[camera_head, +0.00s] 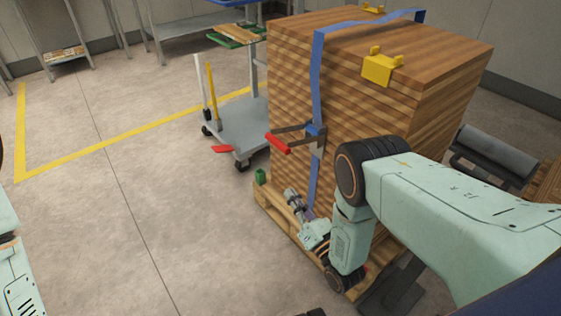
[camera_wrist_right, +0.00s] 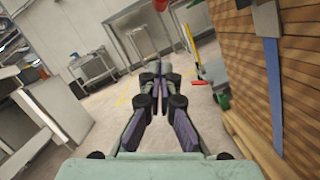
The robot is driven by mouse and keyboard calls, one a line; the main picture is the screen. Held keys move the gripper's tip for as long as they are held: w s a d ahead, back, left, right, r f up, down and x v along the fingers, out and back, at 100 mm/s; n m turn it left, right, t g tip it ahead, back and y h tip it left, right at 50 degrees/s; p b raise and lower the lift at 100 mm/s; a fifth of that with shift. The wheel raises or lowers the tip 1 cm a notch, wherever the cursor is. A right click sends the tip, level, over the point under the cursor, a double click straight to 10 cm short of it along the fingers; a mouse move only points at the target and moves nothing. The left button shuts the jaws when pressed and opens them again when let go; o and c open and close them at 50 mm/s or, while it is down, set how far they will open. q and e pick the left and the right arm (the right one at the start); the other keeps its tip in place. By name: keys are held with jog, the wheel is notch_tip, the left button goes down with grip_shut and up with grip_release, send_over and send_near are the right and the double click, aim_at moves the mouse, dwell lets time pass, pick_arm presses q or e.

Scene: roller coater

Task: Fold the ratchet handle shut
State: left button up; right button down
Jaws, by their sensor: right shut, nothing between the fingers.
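The ratchet (camera_head: 314,133) sits on a blue strap (camera_head: 316,70) that runs down the side of a tall wooden board stack (camera_head: 400,110). Its handle, with a red grip (camera_head: 278,143), sticks out to the left, away from the stack. My right gripper (camera_head: 289,194) is shut and empty, below the handle and low beside the stack. In the right wrist view the shut fingertips (camera_wrist_right: 158,67) point ahead, and the red grip (camera_wrist_right: 160,5) is cut off at the top edge. Only parts of my left arm show at the left edge; its gripper is out of view.
The stack stands on a wooden pallet (camera_head: 275,215) with a green piece (camera_head: 260,177) at its corner. Yellow corner protectors (camera_head: 382,68) sit on top. A grey trolley (camera_head: 235,128) stands behind, left of the stack. The floor at left is clear.

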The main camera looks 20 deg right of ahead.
jog(key=w+r+b, duration=0.4)
jog(key=w+r, duration=0.1)
jog(key=w, duration=0.5)
jog(key=shift+a+r, duration=0.3)
jog(key=shift+a, duration=0.05)
jog(key=shift+r, duration=0.1)
